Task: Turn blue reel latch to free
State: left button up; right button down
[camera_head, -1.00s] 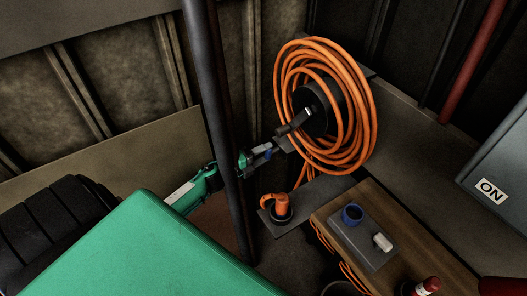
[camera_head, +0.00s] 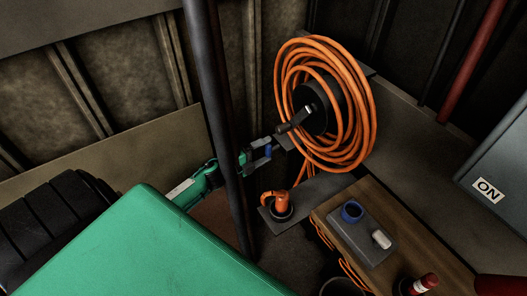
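The orange hose reel (camera_head: 360,118) is mounted upright on a wall bracket, with a dark crank arm (camera_head: 296,121) on its front. The small blue reel latch (camera_head: 268,152) sits at the reel's lower left, and its blue part looks upright. My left gripper (camera_head: 266,153) reaches in from the left behind the dark post. Its two fingers are apart, one above and one below the blue latch; I cannot tell whether they touch it. My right gripper is not in view.
A dark vertical post (camera_head: 220,130) crosses in front of my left arm. An orange plug (camera_head: 281,203) stands on a bracket below the reel. A wooden bench (camera_head: 405,232) holds a grey block with a blue ring (camera_head: 352,211). A grey ON box (camera_head: 498,170) is at right.

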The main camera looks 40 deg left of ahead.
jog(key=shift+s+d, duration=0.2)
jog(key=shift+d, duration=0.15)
